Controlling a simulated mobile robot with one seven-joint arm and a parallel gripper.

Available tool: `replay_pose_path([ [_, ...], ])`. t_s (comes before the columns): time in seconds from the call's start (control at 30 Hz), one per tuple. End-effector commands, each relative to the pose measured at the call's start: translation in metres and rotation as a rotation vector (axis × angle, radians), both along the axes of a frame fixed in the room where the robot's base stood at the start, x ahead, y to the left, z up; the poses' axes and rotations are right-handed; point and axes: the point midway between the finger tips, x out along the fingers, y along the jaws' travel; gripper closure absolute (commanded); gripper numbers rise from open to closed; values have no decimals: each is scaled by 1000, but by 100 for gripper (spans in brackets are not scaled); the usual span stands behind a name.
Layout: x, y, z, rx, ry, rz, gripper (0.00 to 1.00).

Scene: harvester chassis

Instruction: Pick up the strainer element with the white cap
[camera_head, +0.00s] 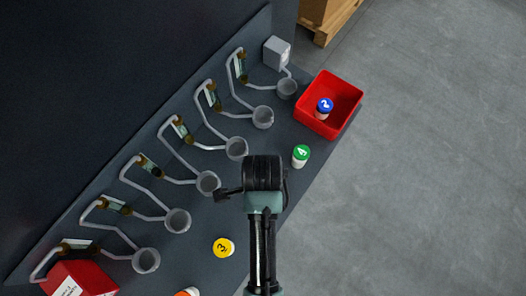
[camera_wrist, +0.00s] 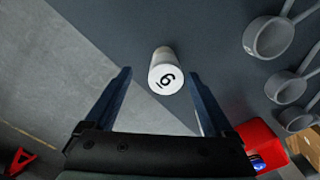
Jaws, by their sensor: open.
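The strainer element with the white cap (camera_wrist: 166,78) stands on the dark bench top in the wrist view. Its cap carries a black underlined digit that looks like a 6 or a 9. My gripper (camera_wrist: 160,75) is open and empty, with its two fingers on either side of the cap in the picture. Whether the fingers are down at its height I cannot tell. In the head view my wrist and gripper (camera_head: 263,175) hang over the bench's right edge, and the white-capped element is hidden there.
A yellow-capped element (camera_head: 223,247), a green-capped one (camera_head: 301,154) and a partly seen orange-capped one (camera_head: 188,292) stand on the bench (camera_head: 215,215). A red bin (camera_head: 343,92) holds a blue-capped element (camera_head: 324,107). Several grey cups on pipes line the bench; a red box (camera_head: 80,279) sits lower left.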

Motion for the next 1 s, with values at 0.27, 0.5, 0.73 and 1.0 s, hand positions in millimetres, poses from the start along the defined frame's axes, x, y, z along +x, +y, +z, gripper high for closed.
replay_pose_path([
  [0.27, 2, 0, -19, 0, 0, 1, 12],
  [0.5, 6, -1, -51, 0, 1, 1, 12],
  [0.73, 7, -1, -62, 0, -3, 1, 12],
  [1.0, 7, -1, -62, 0, -3, 1, 35],
])
